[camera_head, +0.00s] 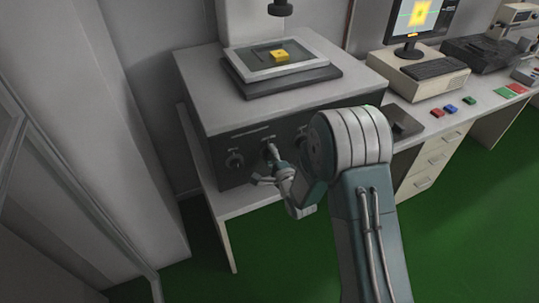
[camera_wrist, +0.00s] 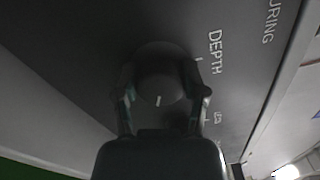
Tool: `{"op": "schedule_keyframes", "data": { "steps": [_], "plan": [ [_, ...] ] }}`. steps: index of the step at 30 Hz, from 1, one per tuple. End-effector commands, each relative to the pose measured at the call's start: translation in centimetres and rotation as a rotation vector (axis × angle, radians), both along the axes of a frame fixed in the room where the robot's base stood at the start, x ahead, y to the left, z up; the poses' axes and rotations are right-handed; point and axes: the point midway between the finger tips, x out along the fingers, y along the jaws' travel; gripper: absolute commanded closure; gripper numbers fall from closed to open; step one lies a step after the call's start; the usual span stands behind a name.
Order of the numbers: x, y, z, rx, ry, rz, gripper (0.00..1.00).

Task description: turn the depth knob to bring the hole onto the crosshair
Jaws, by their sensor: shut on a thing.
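The depth knob (camera_wrist: 160,78) is a dark round dial with a short white mark near its lower edge. The word DEPTH is printed beside it on the dark front panel. My gripper (camera_wrist: 160,98) is shut on this knob, one finger on each side. In the head view my gripper (camera_head: 271,154) is at the machine's front panel. A yellow block (camera_head: 280,56) lies on the stage on top of the machine. The monitor (camera_head: 420,14) shows a yellow square with crosshair lines; the hole's exact place against the crosshair is too small to tell.
Another knob (camera_head: 235,160) is on the panel just left of my gripper. A dark lens (camera_head: 280,8) hangs above the stage. The desk at right holds a keyboard (camera_head: 436,68) and several small coloured blocks. The green floor (camera_head: 180,265) in front is clear.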

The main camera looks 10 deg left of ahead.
Motion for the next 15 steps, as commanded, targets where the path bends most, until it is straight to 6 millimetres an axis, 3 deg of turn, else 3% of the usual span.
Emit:
{"op": "schedule_keyframes", "data": {
  "steps": [1, 12, 13, 15],
  "plan": [
    [-0.29, -0.12, -0.78, -0.005, 0.022, 0.000, 0.92],
    [-0.29, -0.11, -0.77, -0.002, 0.024, 0.000, 0.92],
    [-0.29, -0.11, -0.77, -0.002, 0.024, 0.000, 0.40],
    [-0.29, -0.10, -0.76, -0.002, 0.024, 0.000, 0.10]
  ]
}}
